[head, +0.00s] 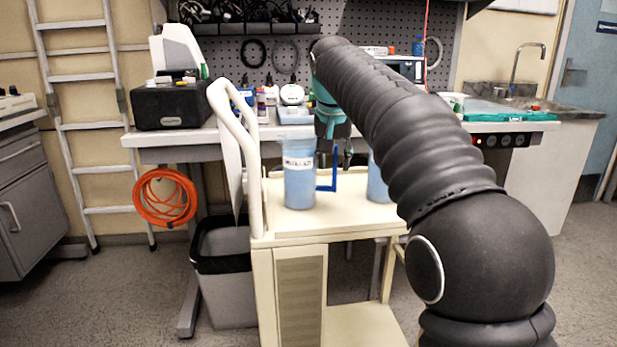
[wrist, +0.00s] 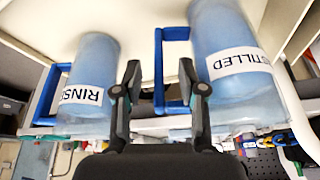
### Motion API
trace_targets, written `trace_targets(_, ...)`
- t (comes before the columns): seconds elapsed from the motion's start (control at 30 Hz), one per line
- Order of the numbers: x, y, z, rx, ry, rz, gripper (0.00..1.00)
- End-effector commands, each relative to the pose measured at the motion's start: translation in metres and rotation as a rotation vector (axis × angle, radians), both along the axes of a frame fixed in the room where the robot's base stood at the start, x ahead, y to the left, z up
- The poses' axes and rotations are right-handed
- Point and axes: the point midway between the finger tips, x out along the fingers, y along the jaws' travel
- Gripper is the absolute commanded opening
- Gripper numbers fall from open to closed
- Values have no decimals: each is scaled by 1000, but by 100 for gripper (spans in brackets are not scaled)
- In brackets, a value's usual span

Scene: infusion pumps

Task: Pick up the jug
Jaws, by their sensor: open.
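Two blue jugs with blue handles stand on the cream cart. The jug labelled "DISTILLED" (head: 299,185) is at the left in the head view and at the right in the wrist view (wrist: 232,85). The jug labelled "RINSE" (wrist: 90,75) is at the left in the wrist view; in the head view my arm partly hides it (head: 377,182). My gripper (wrist: 158,76) is open, with its fingers on either side of the distilled jug's handle (wrist: 160,95). A gap shows at each finger.
The cart (head: 288,225) has a raised push handle (head: 234,135) at its left. Behind it is a workbench (head: 180,137) with bottles and a black box (head: 180,105). A bin (head: 225,275) stands on the floor at the left.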

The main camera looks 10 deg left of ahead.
Motion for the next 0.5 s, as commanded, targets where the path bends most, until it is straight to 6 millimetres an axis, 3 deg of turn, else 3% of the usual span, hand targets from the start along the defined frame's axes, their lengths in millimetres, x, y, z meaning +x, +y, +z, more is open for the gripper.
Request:
trace_targets(0.2,10,-2,-31,-1,3,0,41)
trace_targets(0.5,13,-2,-35,0,1,0,38)
